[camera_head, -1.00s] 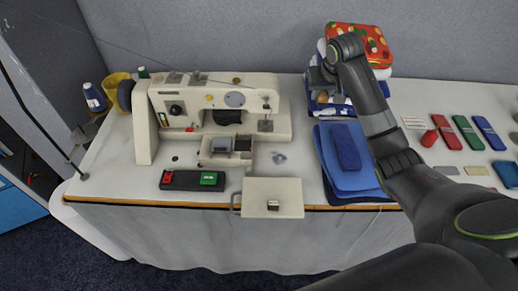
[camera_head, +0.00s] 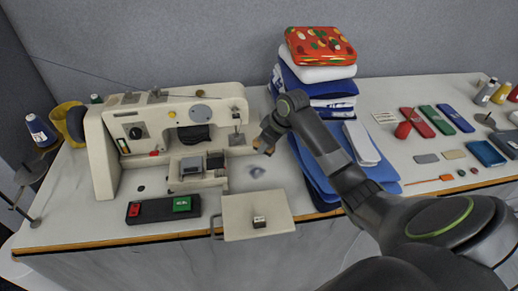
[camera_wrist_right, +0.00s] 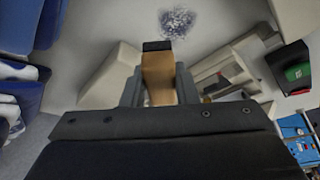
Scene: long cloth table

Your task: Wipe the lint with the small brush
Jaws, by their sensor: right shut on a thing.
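The lint (camera_head: 257,172) is a small grey-purple fuzzy patch on the white table just right of the sewing machine's bed. It also shows in the right wrist view (camera_wrist_right: 177,22) near the top. My right gripper (camera_head: 267,137) is shut on the small brush (camera_wrist_right: 158,78), which has a tan wooden body and a dark end. The brush is a little behind the lint, with its dark end pointing toward it; a gap shows between them in the wrist view. My left gripper is in neither view.
The cream sewing machine (camera_head: 170,118) stands left of the gripper. Folded blue cloths (camera_head: 317,176) and a stack with a red patterned top (camera_head: 318,46) lie to the right. A black pedal box (camera_head: 160,209) and a cream plate (camera_head: 245,228) are at the front.

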